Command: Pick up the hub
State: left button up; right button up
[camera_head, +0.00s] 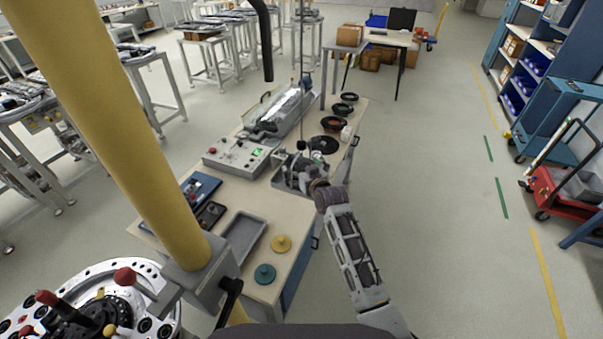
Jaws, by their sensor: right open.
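I cannot tell for certain which part is the hub. A yellow round flanged part with a raised centre (281,244) and a similar teal one (265,274) lie on the near end of the workbench (262,206). My right gripper (297,166) is over the middle of the bench, beyond both round parts, among grey machine pieces. It is open; its fingertips are small and partly lost against the clutter. I see nothing held in it. My left gripper is not in view.
A grey tray (243,238) lies left of the round parts. A control box (238,156) stands on the bench, with dark rings (334,123) behind. A thick yellow post (110,125) crosses the left side. Right of the bench the floor is clear up to a red cart (565,195).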

jog(key=shift+c, duration=0.4)
jog(key=c, duration=1.4)
jog(key=shift+r, duration=0.1)
jog(key=shift+c, duration=0.7)
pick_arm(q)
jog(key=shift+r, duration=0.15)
pick_arm(e)
jog(key=shift+r, duration=0.15)
